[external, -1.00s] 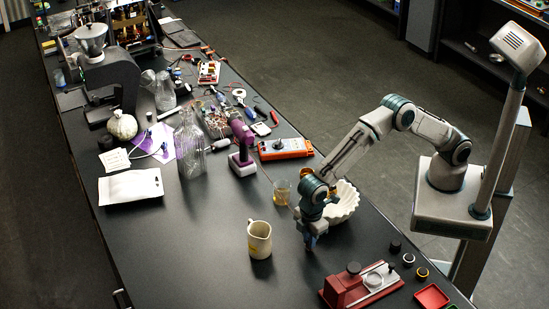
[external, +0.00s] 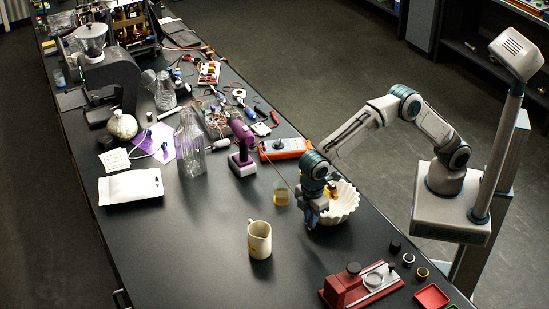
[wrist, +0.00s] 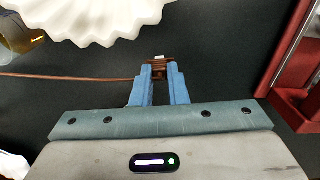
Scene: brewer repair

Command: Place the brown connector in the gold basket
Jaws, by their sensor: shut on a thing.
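My gripper (wrist: 160,82) is shut on the brown connector (wrist: 159,65), with the connector between its blue fingertips in the wrist view. A thin brown cable (wrist: 70,78) runs left from it. In the external view my gripper (external: 311,222) points down above the table, in front of the white fluted bowl (external: 345,203). The bowl's scalloped edge (wrist: 95,22) is just beyond the fingers in the wrist view. A gold-coloured patch (external: 331,189) shows beside my wrist at the bowl. It is mostly hidden, and I cannot tell if it is the gold basket.
An amber glass (external: 281,193) stands left of the bowl and a cream jug (external: 259,240) nearer the front. A red device (external: 360,286) is at the front right. The table's left-front area is clear.

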